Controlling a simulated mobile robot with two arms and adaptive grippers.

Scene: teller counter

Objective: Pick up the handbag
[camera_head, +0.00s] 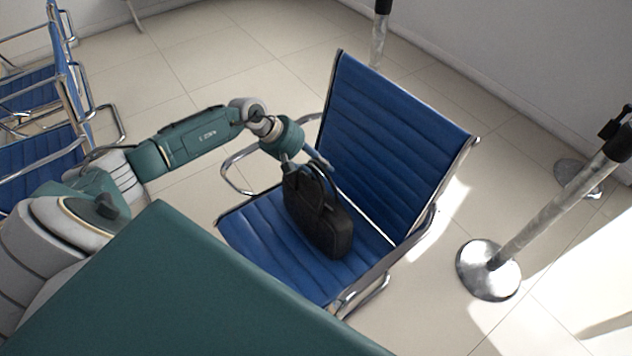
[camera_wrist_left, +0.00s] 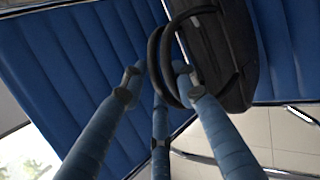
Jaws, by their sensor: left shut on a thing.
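A black handbag (camera_head: 321,213) stands on the seat of a blue chair (camera_head: 262,234) in the head view, close to the backrest. My left gripper (camera_head: 306,166) reaches in from the left and is at the bag's handles, at its upper end. In the left wrist view the bag (camera_wrist_left: 222,50) fills the upper right, and its looped handles (camera_wrist_left: 166,62) pass between the fingers of my left gripper (camera_wrist_left: 158,85). The fingers are shut on the handles. The bag appears to rest on the seat. My right gripper is not in view.
The chair's chrome armrests (camera_head: 236,170) stand on both sides of the seat. A chrome post (camera_head: 490,268) stands on the floor at right, with another post (camera_head: 379,35) behind the chair. More blue chairs (camera_head: 40,165) are at far left. Tiled floor (camera_head: 215,75) is clear behind my arm.

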